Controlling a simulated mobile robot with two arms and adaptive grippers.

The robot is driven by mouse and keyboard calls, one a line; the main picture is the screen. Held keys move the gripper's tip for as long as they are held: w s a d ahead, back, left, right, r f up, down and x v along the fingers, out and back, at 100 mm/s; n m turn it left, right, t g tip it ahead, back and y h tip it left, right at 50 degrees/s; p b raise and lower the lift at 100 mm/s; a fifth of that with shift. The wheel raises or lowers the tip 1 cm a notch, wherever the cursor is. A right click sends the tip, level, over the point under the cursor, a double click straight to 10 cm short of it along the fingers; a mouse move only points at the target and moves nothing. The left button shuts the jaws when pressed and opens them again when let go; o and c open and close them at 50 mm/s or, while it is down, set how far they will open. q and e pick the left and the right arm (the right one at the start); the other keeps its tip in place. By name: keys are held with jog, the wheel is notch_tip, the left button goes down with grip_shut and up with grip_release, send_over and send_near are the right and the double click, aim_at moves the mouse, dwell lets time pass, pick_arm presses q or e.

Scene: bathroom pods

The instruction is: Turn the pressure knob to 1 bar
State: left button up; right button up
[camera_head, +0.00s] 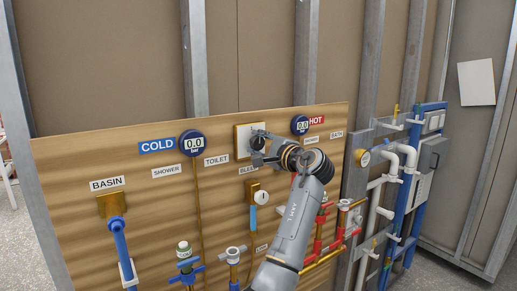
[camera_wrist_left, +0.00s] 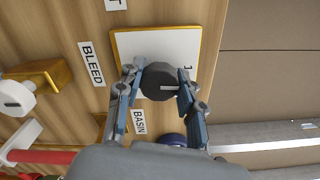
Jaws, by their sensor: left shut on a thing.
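The pressure knob (camera_wrist_left: 158,82) is dark and round, on a white plate with a yellow frame (camera_wrist_left: 128,48). In the wrist view a pale pointer line on it points right, and a "1" shows on the plate near its upper right. My left gripper (camera_wrist_left: 158,76) has a finger on each side of the knob and is shut on it. In the head view my left gripper (camera_head: 259,142) covers most of the knob and part of the plate (camera_head: 243,137). The cold gauge (camera_head: 194,143) and hot gauge (camera_head: 300,125) both read 0.0 bar. My right gripper is out of view.
The wooden board (camera_head: 80,160) carries labels, a blue basin pipe (camera_head: 120,245) and a blue-handled valve (camera_head: 186,265). Red and white pipes (camera_head: 385,190) stand at the right.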

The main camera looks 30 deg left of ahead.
pick_arm(q)
jog(key=shift+r+n, duration=0.2)
jog(key=shift+n, duration=0.4)
jog(key=o, duration=1)
jog(key=shift+c, duration=0.2)
jog(key=shift+o, duration=1.1)
jog(key=shift+w+a+f, duration=0.1)
jog(key=shift+a+f, duration=0.05)
jog(key=shift+f, duration=0.05)
jog(key=v, duration=1.2)
jog(key=shift+f, duration=0.1)
